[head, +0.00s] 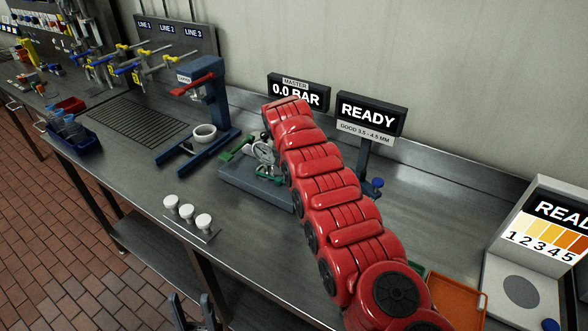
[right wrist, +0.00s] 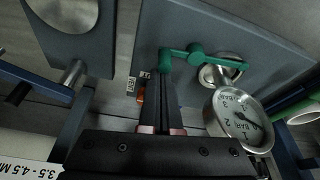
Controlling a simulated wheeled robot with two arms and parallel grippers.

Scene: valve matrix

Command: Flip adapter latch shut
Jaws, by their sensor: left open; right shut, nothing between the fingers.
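A green lever (right wrist: 197,56), which looks like the adapter latch, is mounted on a grey plate (right wrist: 190,20) in the right wrist view. Its left end bends toward me. My right gripper (right wrist: 158,82) is shut and empty, with its fingertips close to that end; I cannot tell whether they touch. A round gauge (right wrist: 240,118) is right of the fingers. In the head view, green parts (head: 268,175) and the gauge (head: 264,152) show on the grey base (head: 240,182); my red right arm hides the right gripper. My left gripper (head: 195,313) is open and empty at the bottom edge.
A blue press stand (head: 212,110) with a red handle and white ring stands left of the base. Three white-capped pieces (head: 187,211) lie near the front edge. An orange tray (head: 458,300) and display unit (head: 535,260) are at right. READY sign (head: 370,115) stands behind.

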